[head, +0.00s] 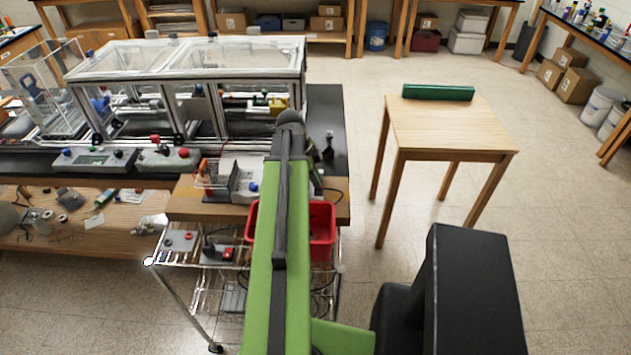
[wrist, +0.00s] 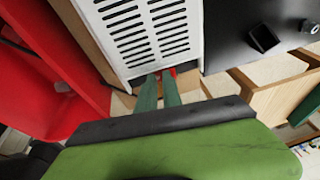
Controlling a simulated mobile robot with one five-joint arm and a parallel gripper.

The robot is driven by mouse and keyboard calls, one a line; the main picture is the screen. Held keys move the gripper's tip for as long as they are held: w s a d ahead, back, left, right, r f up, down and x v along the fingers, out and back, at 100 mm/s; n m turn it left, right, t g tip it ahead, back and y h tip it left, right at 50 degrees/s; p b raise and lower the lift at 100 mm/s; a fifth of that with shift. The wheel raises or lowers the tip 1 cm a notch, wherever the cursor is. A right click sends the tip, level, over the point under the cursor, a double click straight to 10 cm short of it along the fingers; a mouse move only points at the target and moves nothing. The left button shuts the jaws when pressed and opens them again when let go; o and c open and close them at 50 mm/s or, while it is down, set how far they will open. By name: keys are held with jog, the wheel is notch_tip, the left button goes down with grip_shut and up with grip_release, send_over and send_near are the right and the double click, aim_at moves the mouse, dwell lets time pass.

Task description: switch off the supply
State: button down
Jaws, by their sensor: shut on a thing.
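The supply is a pale metal case with rows of dark vent slots (wrist: 150,30), filling the upper middle of the wrist view. In the head view a pale grey box (head: 243,180), which appears to be the supply, stands on the wooden board just left of my arm. My gripper (wrist: 159,80) has two green fingers at the case's lower edge. A small red part (wrist: 172,72), apparently the switch, shows at the fingertips, mostly hidden by them. The fingers are close together on it. In the head view my arm hides the gripper.
A red bin (head: 322,228) sits below the board's front edge, beside my arm; it also fills the left of the wrist view (wrist: 40,70). A clear-walled extrusion frame (head: 190,58) stands behind. A small wooden table (head: 455,130) stands right, with open floor around it.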

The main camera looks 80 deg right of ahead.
jog(key=shift+w+d+r+p, duration=0.1)
jog(key=shift+d+r+p, duration=0.2)
jog(key=shift+d+p, duration=0.05)
jog(key=s+a+p+v, duration=0.1)
jog(key=p+v, duration=1.2)
jog(key=shift+s+r, duration=0.15)
jog(key=shift+s, duration=0.05)
jog(key=shift+a, duration=0.15)
